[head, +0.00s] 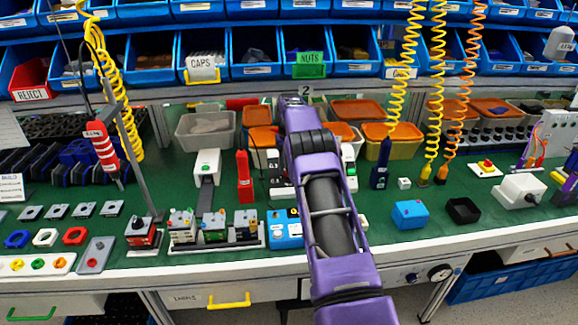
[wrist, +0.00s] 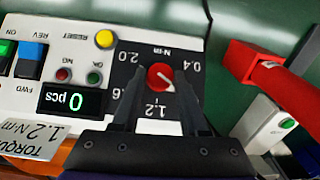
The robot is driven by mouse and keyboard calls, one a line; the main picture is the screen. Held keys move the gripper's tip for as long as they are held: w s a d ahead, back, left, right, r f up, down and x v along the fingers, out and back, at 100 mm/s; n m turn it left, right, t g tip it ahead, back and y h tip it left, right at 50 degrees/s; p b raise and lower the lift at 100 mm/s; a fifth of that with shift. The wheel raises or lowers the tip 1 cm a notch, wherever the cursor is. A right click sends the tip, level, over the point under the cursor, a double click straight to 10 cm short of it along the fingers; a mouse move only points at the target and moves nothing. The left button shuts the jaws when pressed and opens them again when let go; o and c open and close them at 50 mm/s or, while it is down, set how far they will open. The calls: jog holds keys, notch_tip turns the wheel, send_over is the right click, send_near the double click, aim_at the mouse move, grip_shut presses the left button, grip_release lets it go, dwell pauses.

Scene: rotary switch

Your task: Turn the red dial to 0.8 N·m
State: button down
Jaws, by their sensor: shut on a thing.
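The red dial (wrist: 161,77) sits on a dark panel on the white controller box, which appears upside down in the wrist view. Scale marks 2.0, 0.4 and 1.2 N·m are readable around it; a mark at left is partly covered by a finger. The 0.8 mark is not visible, with the right finger over that side. A small white pointer mark shows at the dial's lower right, seemingly between 1.2 and the right side. My gripper (wrist: 160,80) is shut on the dial, one finger on each side. In the head view my purple arm hides the dial and gripper.
The controller has a yellow reset button (wrist: 105,39), a blue switch (wrist: 30,60) and a display (wrist: 74,102) reading 0 pcs. A red tool (wrist: 265,66) stands close beside it; it also shows in the head view (head: 244,177). Small fixtures stand along the bench front.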

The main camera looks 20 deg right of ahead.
dwell(0.3)
jog(key=shift+c, duration=2.2)
grip_release()
jog(key=shift+r, duration=0.1)
